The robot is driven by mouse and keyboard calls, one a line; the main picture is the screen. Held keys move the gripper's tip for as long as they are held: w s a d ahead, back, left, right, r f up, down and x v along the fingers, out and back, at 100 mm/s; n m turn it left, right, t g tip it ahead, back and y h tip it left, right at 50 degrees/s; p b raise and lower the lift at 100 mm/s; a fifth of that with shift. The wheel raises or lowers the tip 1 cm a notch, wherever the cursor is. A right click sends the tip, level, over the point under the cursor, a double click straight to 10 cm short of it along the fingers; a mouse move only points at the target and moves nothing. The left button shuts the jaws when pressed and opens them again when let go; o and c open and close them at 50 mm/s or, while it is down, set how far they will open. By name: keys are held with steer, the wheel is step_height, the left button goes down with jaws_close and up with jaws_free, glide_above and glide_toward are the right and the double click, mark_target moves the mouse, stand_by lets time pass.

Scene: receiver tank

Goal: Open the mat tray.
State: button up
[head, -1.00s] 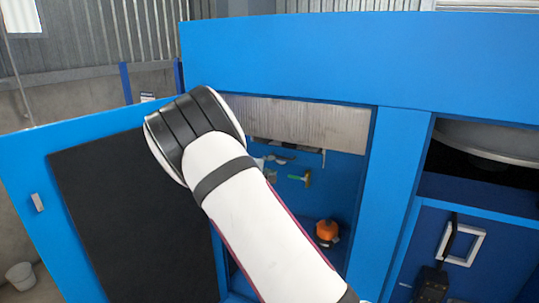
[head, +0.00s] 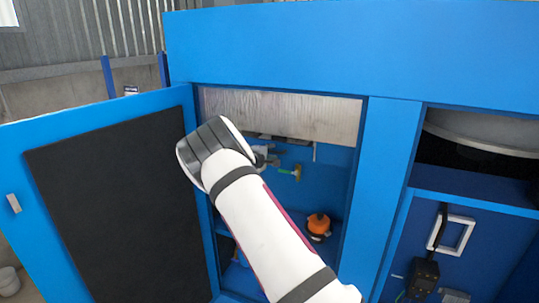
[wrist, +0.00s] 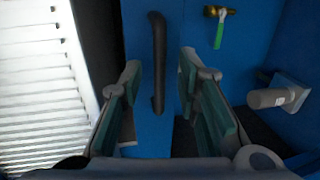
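A blue panel (wrist: 143,45) with a long black bar handle (wrist: 158,60) fills the middle of the wrist view. It looks like the front of the mat tray, though no mat is visible. My gripper (wrist: 160,68) is open, with one finger on each side of the handle. The fingers appear apart from the handle; the exact depth is hard to tell. In the head view, my white arm covers much of the cabinet opening, and the gripper is mostly hidden behind it.
A blue cabinet door with a black inner panel (head: 110,200) stands open at left. A pale ribbed panel (head: 285,115) spans the opening's top. Inside are a green-handled tool (head: 289,171) and an orange object (head: 318,224). A blue post (head: 383,190) bounds the right.

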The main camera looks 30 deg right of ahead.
steer(key=shift+w+d, duration=0.15)
steer(key=shift+d, duration=0.15)
jaws_close()
steer(key=shift+a, duration=0.1)
